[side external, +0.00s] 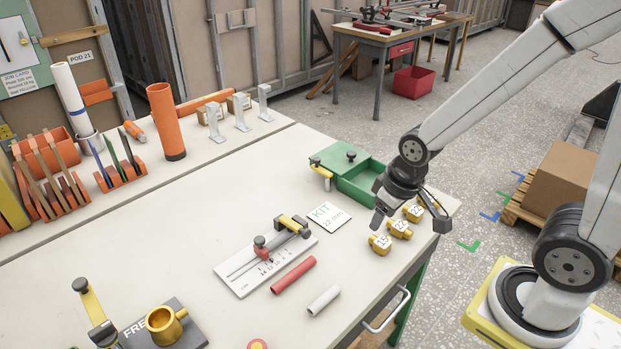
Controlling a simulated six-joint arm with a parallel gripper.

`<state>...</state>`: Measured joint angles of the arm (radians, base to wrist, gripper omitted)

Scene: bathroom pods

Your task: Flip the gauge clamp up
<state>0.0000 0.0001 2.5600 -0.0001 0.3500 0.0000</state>
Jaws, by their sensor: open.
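The gauge is a flat pale plate (243,283) with a printed scale, a long slot and a red slider knob (261,243), in the middle of the bench. At its upper right end sits the gauge clamp (292,225), yellow and black; its arm looks low, lying over the plate. My gripper (402,212) hangs to the right of the gauge, above the yellow fittings and well apart from the clamp. It is open, with nothing seen between its fingers; the far finger is hard to make out.
Yellow numbered fittings (380,243) stand under my gripper. A green box (361,184) is behind them. A KIT card (329,217) lies beside the gauge. A red tube (293,275) and a white tube (324,299) lie in front. A brass fitting (163,326) and upright clamp (93,305) stand front left.

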